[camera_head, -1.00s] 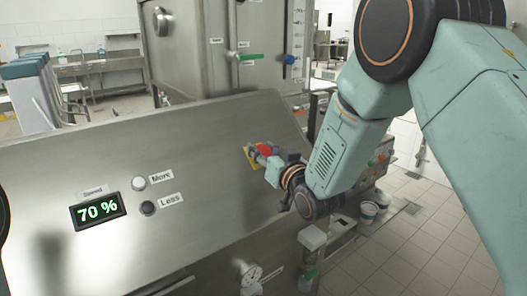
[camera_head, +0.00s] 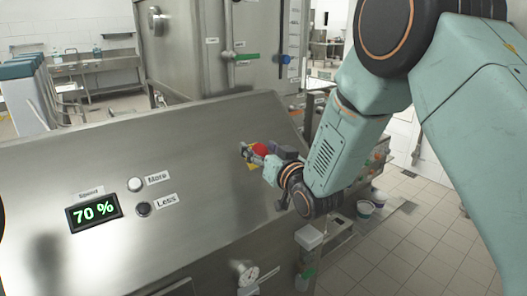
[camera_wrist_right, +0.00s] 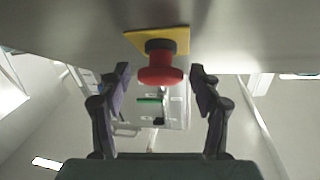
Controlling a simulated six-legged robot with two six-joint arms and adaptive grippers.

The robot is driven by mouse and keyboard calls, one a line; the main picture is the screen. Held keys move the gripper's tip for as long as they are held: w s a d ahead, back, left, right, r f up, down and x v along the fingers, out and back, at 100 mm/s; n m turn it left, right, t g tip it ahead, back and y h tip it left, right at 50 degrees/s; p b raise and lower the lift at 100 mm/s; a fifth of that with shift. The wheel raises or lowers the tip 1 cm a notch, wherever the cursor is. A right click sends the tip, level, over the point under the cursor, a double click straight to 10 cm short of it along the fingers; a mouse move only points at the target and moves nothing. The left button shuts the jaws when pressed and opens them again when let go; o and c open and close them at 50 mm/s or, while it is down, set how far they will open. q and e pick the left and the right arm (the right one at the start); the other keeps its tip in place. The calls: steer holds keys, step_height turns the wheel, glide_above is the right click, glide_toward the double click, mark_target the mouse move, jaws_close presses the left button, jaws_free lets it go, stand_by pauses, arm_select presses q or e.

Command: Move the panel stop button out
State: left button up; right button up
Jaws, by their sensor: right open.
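The panel stop button (camera_wrist_right: 160,66) is a red mushroom head on a dark stem, set on a yellow plate (camera_wrist_right: 175,36) in the right wrist view. In the head view the red button (camera_head: 261,149) shows on the right part of the sloped steel panel (camera_head: 215,130), partly hidden by my gripper. My right gripper (camera_wrist_right: 160,83) is open, with one finger on each side of the button and gaps to both. It also shows at the panel in the head view (camera_head: 258,154). My left gripper is not in view.
A speed display (camera_head: 95,211) reading 70 % sits at the panel's left, beside the More button (camera_head: 135,184) and the Less button (camera_head: 143,209). A steel tank with a green-handled valve (camera_head: 246,57) stands behind.

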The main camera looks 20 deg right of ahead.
steer(key=s+d, duration=0.2)
steer(key=s, duration=1)
steer(key=shift+w, duration=0.1)
steer(key=shift+d, duration=0.1)
